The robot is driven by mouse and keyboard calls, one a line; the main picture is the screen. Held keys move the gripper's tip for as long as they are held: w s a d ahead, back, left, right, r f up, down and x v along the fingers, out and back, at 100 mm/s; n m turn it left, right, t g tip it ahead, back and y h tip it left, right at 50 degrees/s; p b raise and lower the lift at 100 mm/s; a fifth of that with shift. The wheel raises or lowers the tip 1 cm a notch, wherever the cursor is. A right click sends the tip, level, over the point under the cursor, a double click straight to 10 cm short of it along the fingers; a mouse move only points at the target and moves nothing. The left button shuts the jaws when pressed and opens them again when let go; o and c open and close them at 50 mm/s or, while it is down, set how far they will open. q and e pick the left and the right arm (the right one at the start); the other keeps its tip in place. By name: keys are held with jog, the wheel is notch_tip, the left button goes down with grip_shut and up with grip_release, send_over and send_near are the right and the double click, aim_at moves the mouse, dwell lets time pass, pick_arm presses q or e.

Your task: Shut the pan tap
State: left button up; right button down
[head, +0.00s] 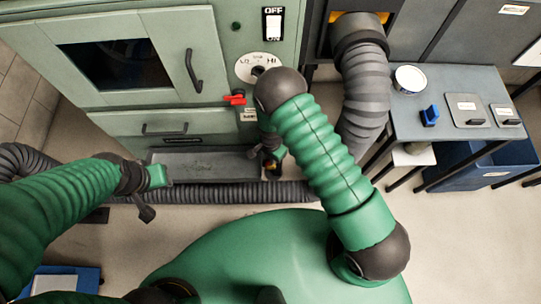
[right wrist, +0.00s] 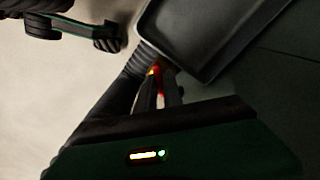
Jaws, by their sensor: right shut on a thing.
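The grey pan (head: 205,166) sits low at the front of the green cabinet; its dark corner fills the upper right of the right wrist view (right wrist: 205,45). My right gripper (head: 272,168) is beside the pan's right end, mostly hidden by my arm. In the right wrist view its fingers (right wrist: 158,85) are shut on a small red and yellow part (right wrist: 156,71) near the pan's corner, which looks like the pan tap. The tap's handle angle is hidden. My left gripper (head: 158,177) is near the pan's left end; its fingers do not show clearly.
A grey corrugated hose (head: 220,192) runs along the floor before the pan. A thicker duct (head: 362,90) hangs right of the cabinet. A red lever (head: 235,99) is on the cabinet front. A side table (head: 445,85) stands right, with a blue bin (head: 490,165) below.

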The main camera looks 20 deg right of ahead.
jog(key=m+p, duration=0.1)
jog(key=m, duration=0.3)
jog(key=shift+a+r+m+p, duration=0.1)
jog(key=shift+m+p, duration=0.2)
jog(key=m+p, duration=0.1)
jog(key=m, duration=0.4)
jog(key=shift+w, duration=0.1)
jog(key=shift+m, duration=0.3)
jog(key=c, duration=1.8)
grip_release()
jog(key=shift+o, duration=0.2)
notch_tip(320, 180, up, 12)
jog(key=p, duration=0.3)
